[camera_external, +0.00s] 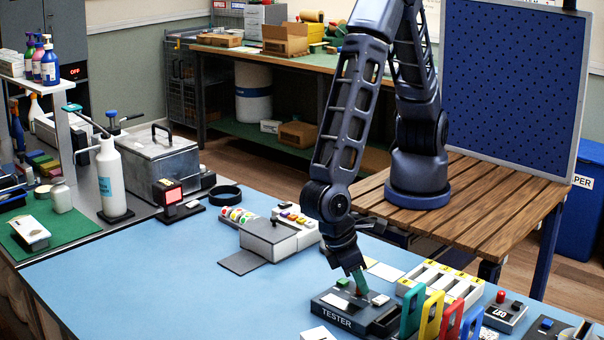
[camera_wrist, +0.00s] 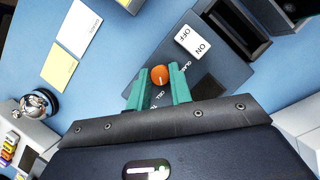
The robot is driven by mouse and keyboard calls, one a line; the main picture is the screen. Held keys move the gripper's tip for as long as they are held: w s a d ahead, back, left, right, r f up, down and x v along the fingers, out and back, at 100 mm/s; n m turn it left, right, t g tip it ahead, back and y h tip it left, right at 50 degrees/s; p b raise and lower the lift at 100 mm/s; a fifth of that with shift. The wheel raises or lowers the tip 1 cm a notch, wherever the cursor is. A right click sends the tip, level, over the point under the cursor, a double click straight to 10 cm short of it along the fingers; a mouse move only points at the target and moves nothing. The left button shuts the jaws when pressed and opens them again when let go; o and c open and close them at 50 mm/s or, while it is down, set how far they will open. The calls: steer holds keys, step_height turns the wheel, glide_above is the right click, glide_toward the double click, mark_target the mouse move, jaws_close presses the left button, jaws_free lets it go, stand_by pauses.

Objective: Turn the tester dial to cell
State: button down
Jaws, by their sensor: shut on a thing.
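The tester (camera_external: 345,312) is a dark box labelled TESTER on the blue table, below my arm in the outside view. It also shows in the wrist view (camera_wrist: 215,62), with a white ON/OFF switch (camera_wrist: 193,41) and printed lettering, partly hidden, that seems to include CELL. The dial (camera_wrist: 159,75) is a round orange knob with a pale mark. My gripper (camera_wrist: 157,85) has green fingers, one on each side of the dial, and is shut on it. In the outside view my gripper (camera_external: 360,285) reaches down onto the tester's top and hides the dial.
Green, yellow, red and blue upright pieces stand close right of the tester, the yellow one (camera_external: 431,314) among them. A white slotted tray (camera_external: 443,282) is behind them. A grey box (camera_external: 270,236) lies further left. The blue table (camera_external: 170,290) is clear at the front left.

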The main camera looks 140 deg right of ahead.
steer(key=c, duration=1.3)
jaws_free()
steer(key=v, duration=1)
steer(key=shift+w+r, duration=0.15)
steer(key=shift+r, duration=0.2)
